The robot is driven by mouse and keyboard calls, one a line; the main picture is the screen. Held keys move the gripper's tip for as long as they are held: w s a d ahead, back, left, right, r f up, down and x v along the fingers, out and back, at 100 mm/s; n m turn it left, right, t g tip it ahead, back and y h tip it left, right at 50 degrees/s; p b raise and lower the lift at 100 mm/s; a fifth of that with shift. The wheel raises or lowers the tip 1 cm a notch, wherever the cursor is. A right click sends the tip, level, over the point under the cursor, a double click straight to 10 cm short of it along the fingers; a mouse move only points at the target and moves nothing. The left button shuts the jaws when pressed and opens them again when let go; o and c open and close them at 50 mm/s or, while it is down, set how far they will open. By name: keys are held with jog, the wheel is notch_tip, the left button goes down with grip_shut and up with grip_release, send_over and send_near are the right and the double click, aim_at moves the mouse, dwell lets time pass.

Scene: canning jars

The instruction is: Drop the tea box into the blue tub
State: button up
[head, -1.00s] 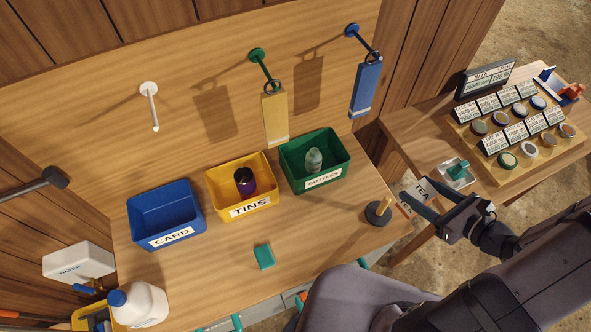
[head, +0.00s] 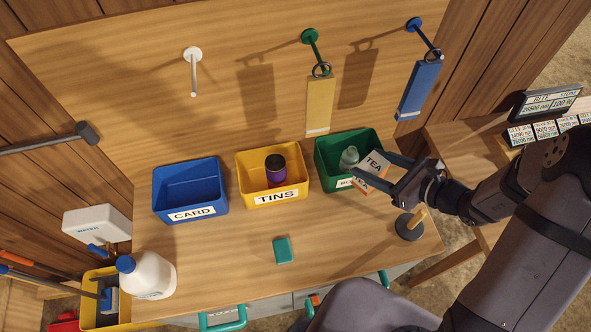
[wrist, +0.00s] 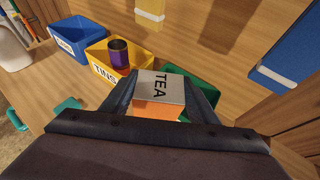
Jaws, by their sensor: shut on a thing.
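The tea box (head: 371,171) is white and orange with TEA printed on it. My gripper (head: 376,168) is shut on it and holds it up in front of the green tub, partly covering that tub's front and label. The wrist view shows the tea box (wrist: 160,92) between the two fingers. The blue tub (head: 190,208), labelled CARD, stands on the bench at the left, well to the left of my gripper. It looks empty. It also shows at the upper left of the wrist view (wrist: 68,42).
The yellow TINS tub (head: 245,190) holds a dark purple tin (head: 275,172) and stands between the blue tub and the green tub (head: 325,172), which holds a bottle (head: 349,158).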

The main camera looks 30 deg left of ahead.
jog(key=s+a+r+n+g+b, duration=0.1)
jog(key=s+a+b, duration=0.3)
jog(key=a, duration=0.6)
jog(key=s+a+r+n+g+b, duration=0.15)
jog(key=s+a, duration=0.35)
jog(key=a, duration=0.6)
jog(key=s+a+b, duration=0.4)
jog(key=s+a, duration=0.1)
jog(key=a, duration=0.5)
jog(key=s+a+f+b, duration=0.5)
jog(key=s+a+b, duration=0.6)
notch_tip(320, 180, down, 6)
jog(key=b, duration=0.5)
jog(key=shift+a+g, duration=0.1)
jog(key=shift+g, duration=0.15)
jog(key=o, duration=1.1)
jog(key=v, duration=0.7)
jog(key=shift+d+b, duration=0.2)
jog(key=shift+b, duration=0.1)
